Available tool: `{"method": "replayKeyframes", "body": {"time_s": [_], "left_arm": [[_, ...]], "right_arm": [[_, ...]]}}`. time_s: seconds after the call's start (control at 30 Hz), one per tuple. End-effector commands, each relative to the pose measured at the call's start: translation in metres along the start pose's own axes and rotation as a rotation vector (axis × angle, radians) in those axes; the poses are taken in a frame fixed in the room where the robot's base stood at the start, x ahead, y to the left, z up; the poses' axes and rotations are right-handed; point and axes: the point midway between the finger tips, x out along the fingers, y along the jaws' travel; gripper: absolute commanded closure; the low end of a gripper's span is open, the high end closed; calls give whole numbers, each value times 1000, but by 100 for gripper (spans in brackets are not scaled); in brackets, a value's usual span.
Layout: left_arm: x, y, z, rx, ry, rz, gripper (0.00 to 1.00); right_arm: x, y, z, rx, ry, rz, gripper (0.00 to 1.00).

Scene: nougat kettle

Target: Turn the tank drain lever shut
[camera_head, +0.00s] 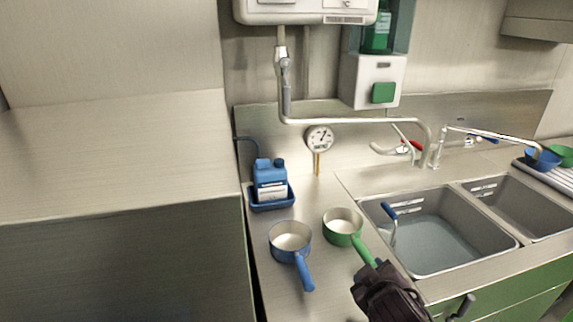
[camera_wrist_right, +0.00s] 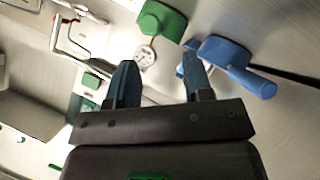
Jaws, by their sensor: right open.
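A lever with a blue grip (camera_head: 390,211) and grey rod stands at the left side of the left sink basin (camera_head: 430,245). A dark lever-like handle (camera_head: 462,305) sticks out at the sink's front edge; I cannot tell which one is the tank drain lever. My right gripper (camera_head: 380,278) is over the counter by the end of the green pan's handle, left of the dark handle. In the right wrist view its fingers (camera_wrist_right: 160,78) are spread with nothing between them. Neither lever is clear in that view. My left gripper is out of view.
A green pan (camera_head: 342,222) and a blue pan (camera_head: 290,238) sit on the counter. A blue bottle (camera_head: 270,178) stands in a blue tray (camera_head: 271,203). A dial (camera_head: 319,138) and a long pipe (camera_head: 350,121) are behind. The left basin holds water.

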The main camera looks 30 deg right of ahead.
Motion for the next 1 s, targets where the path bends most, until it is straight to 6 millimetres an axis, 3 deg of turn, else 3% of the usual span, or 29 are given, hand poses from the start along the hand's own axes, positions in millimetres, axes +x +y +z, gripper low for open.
{"method": "replayKeyframes", "body": {"time_s": [0.2, 0.4, 0.7, 0.87, 1.0], "left_arm": [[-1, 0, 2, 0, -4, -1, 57], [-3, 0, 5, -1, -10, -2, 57], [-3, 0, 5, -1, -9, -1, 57], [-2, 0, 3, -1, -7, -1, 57], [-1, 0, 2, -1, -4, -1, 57]], "right_arm": [[17, 64, -88, -220, 360, 324, 53], [2, 104, -178, -539, 703, 630, 53], [-22, 111, -278, -1182, 1051, 980, 53], [-13, 110, -311, -1594, 1104, 1084, 53], [7, 120, -329, -1950, 1057, 1102, 53]]}}
